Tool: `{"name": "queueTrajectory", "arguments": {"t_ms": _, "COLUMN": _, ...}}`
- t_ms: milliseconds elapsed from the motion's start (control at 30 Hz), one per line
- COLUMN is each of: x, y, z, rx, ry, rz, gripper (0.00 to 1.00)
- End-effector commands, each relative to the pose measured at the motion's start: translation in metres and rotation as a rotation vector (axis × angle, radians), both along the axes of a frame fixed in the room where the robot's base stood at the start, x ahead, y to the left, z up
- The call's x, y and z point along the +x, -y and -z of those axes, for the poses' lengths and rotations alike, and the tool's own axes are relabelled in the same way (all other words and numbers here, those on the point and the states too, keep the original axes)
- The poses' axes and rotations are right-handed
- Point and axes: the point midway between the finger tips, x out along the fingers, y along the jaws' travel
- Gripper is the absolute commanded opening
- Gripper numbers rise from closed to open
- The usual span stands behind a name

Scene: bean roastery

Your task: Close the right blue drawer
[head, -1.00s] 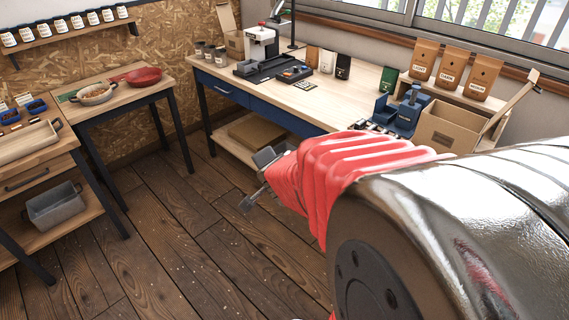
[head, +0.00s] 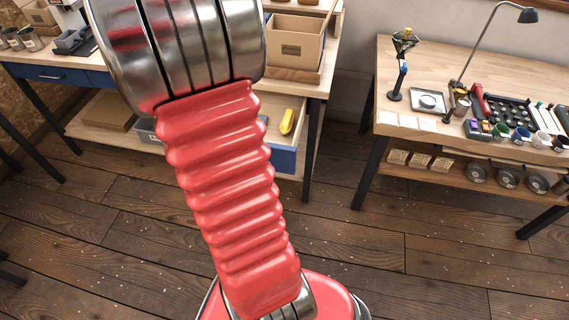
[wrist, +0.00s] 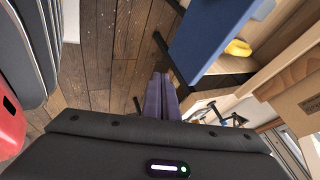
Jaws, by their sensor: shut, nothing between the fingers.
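The right blue drawer (head: 285,161) is pulled out from under the workbench in the head view, partly hidden by my red-sleeved arm. A yellow object (head: 288,121) shows inside it. In the wrist view the drawer's blue front (wrist: 208,38) fills the upper right, with the yellow object (wrist: 238,48) behind it. My gripper (wrist: 161,80) shows dark purple fingers, shut and empty, just left of and below the blue front. A gap seems to lie between them, but contact cannot be judged surely. In the head view my gripper is hidden behind the arm.
The workbench's left blue drawer (head: 58,74) looks shut. A cardboard box (head: 296,45) stands on the benchtop above the right drawer. A second table (head: 400,118) with a lamp and cups stands at the right. Open wooden floor (head: 340,240) lies in front of both.

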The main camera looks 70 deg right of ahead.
Motion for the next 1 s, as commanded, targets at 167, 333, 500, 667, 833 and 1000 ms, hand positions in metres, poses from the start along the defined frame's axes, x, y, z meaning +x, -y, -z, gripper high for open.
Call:
{"name": "queueTrajectory", "arguments": {"t_ms": 167, "x": -0.001, "y": 0.002, "z": 0.002, "rx": 0.0, "ry": 0.001, "rz": 0.0, "gripper": 0.0}}
{"name": "queueTrajectory", "arguments": {"t_ms": 333, "x": -0.004, "y": 0.007, "z": 0.011, "rx": 0.0, "ry": -0.001, "rz": 0.0, "gripper": 0.0}}
{"name": "queueTrajectory", "arguments": {"t_ms": 500, "x": -0.01, "y": 0.015, "z": 0.025, "rx": 0.002, "ry": -0.002, "rz": -0.002, "gripper": 0.0}}
{"name": "queueTrajectory", "arguments": {"t_ms": 667, "x": -0.016, "y": 0.024, "z": 0.038, "rx": 0.002, "ry": -0.002, "rz": -0.002, "gripper": 0.0}}
{"name": "queueTrajectory", "arguments": {"t_ms": 833, "x": -0.021, "y": 0.033, "z": 0.053, "rx": 0.002, "ry": -0.001, "rz": -0.004, "gripper": 0.0}}
{"name": "queueTrajectory", "arguments": {"t_ms": 1000, "x": -0.027, "y": 0.042, "z": 0.066, "rx": 0.001, "ry": -0.001, "rz": -0.003, "gripper": 0.0}}
